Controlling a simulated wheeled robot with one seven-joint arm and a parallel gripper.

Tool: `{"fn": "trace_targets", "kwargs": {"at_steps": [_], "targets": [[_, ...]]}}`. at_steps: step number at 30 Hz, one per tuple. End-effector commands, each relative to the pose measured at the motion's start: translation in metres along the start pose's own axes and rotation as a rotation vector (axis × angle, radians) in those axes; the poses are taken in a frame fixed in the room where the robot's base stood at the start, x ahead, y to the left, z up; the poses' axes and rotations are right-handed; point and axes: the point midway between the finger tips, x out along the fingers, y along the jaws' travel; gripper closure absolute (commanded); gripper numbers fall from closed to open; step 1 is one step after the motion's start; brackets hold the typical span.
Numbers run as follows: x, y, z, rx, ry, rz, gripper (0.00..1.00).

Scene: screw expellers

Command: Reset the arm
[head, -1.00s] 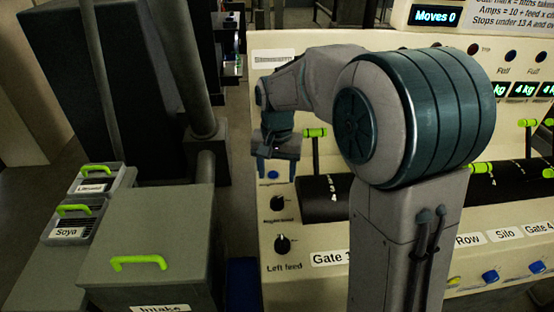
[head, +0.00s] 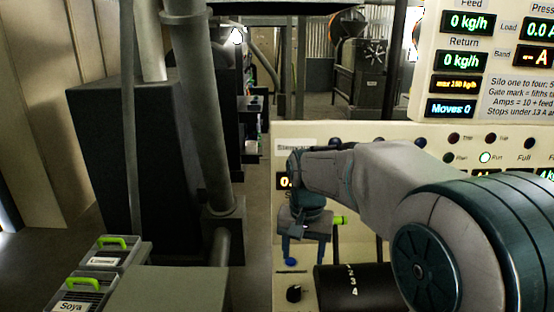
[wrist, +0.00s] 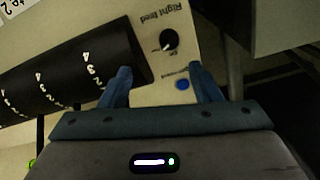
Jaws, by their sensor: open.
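My gripper (wrist: 160,85) shows in the wrist view with its two blue fingers apart and nothing between them. Below the fingers is the cream control panel (wrist: 150,98), with a blue button (wrist: 183,84) and a black knob labelled "Right feed" (wrist: 169,40). In the head view my gripper (head: 290,249) points down in front of the panel's left part, left of the black numbered drum (head: 355,290). My arm reaches in from the right and hides part of the panel.
A display board (head: 484,60) reads "Moves 0" at the upper right. Lidded bins with green handles, one marked Soya (head: 78,298), stand at lower left. A grey pipe (head: 195,110) and a dark machine (head: 125,160) rise at the left. A green-tipped lever (head: 340,220) is close to my gripper.

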Motion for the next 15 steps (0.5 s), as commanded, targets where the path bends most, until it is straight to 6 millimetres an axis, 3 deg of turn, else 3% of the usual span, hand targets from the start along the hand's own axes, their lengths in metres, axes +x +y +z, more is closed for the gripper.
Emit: {"fn": "trace_targets", "kwargs": {"at_steps": [7,15], "targets": [[-0.011,0.06,0.062,-0.091,0.094,-0.027,0.43],[0.005,0.106,0.128,-0.192,0.19,-0.029,0.43]]}}
